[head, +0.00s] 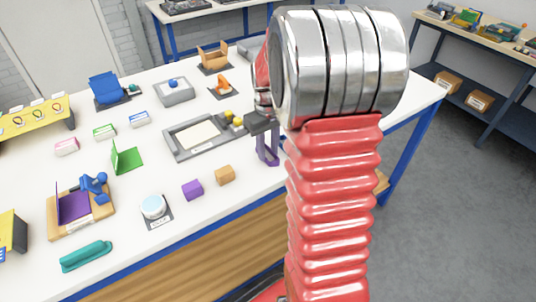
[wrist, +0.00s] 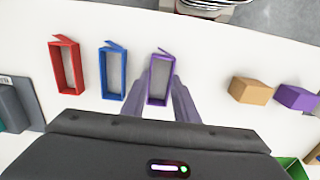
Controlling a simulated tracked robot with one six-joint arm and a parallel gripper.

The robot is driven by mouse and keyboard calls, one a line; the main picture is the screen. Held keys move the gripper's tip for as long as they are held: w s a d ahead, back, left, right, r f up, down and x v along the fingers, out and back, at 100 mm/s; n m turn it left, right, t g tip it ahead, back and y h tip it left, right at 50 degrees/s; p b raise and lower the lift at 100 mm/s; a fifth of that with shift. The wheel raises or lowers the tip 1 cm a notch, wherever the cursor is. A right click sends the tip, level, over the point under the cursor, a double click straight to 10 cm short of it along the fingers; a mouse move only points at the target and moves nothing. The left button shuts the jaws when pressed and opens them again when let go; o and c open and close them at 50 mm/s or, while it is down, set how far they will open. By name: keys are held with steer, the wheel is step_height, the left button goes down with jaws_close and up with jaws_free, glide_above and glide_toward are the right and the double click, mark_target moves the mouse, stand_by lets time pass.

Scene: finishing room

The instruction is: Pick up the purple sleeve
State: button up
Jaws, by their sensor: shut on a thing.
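The purple sleeve (wrist: 160,76) is an open-ended rectangular frame with a small flap at its far end. In the wrist view its near end is between the two fingers of my gripper (wrist: 158,96), which is shut on it. In the head view my gripper (head: 266,143) points down at the table's right part, and the purple sleeve (head: 268,157) shows only in part at the fingertips. Whether it touches the table is hard to tell. A blue sleeve (wrist: 103,75) and a red sleeve (wrist: 54,68) lie left of it in the wrist view; my arm hides them in the head view.
A tan block (head: 225,175) and a purple block (head: 193,190) sit left of my gripper in the head view. A grey tray (head: 178,146) is behind them. A round white item on a dark base (head: 154,207) stands further left. The table's front edge is close.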

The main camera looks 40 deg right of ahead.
steer(key=shift+r, duration=0.1)
step_height(320, 180, up, 10)
stand_by(0.7)
stand_by(0.5)
